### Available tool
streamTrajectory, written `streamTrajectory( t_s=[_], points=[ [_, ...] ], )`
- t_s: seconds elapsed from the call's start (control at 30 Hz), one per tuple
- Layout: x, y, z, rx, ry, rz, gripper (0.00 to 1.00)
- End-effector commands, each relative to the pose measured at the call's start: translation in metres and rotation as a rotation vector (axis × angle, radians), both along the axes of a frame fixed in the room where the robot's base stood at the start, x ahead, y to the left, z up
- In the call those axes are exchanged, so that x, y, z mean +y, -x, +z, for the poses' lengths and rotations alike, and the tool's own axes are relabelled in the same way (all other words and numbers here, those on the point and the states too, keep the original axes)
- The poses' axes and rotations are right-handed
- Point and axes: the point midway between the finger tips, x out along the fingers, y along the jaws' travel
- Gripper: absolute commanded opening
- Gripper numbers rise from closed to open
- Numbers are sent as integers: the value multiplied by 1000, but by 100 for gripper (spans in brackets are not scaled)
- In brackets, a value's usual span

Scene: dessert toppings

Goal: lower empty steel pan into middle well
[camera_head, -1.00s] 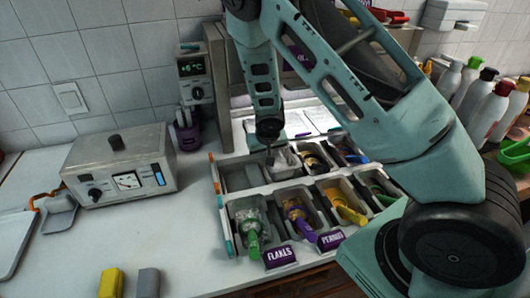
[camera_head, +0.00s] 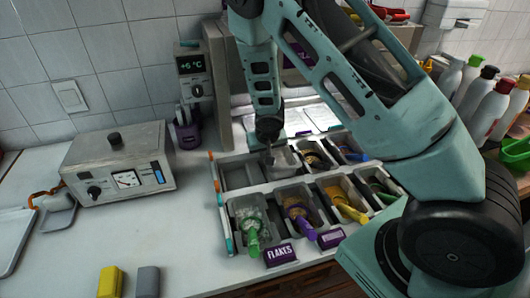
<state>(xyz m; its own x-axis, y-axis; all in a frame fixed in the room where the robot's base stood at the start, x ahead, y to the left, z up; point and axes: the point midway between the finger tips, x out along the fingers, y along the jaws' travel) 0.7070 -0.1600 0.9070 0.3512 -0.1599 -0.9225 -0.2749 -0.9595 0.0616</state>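The empty steel pan (camera_head: 285,163) is at the second place from the left in the back row of the topping rack. My gripper (camera_head: 269,157) points down at the pan's left rim and appears closed on it; the fingertips are small and dark. The pan is over or partly in the middle well, whose opening it mostly hides. I cannot tell how deep it sits. To its left is an empty well (camera_head: 238,176). To its right in the back row stands a pan with brown topping (camera_head: 313,155).
The front row holds several filled pans with coloured scoops, including a green scoop (camera_head: 253,240) and a purple scoop (camera_head: 306,228). A FLAKES label (camera_head: 281,253) stands in front. A grey metal box with a dial (camera_head: 120,165) is at left. Bottles (camera_head: 487,108) stand at right.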

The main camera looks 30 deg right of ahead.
Motion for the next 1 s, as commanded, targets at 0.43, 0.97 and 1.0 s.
streamTrajectory(
  t_s=[0.43, 0.97, 1.0],
  points=[
    [0, 0, -9, 0, 0, 0, 0],
    [-1, 0, -21, 0, 1, -1, 0],
    [-1, 0, -22, 0, 1, -1, 0]
  ],
)
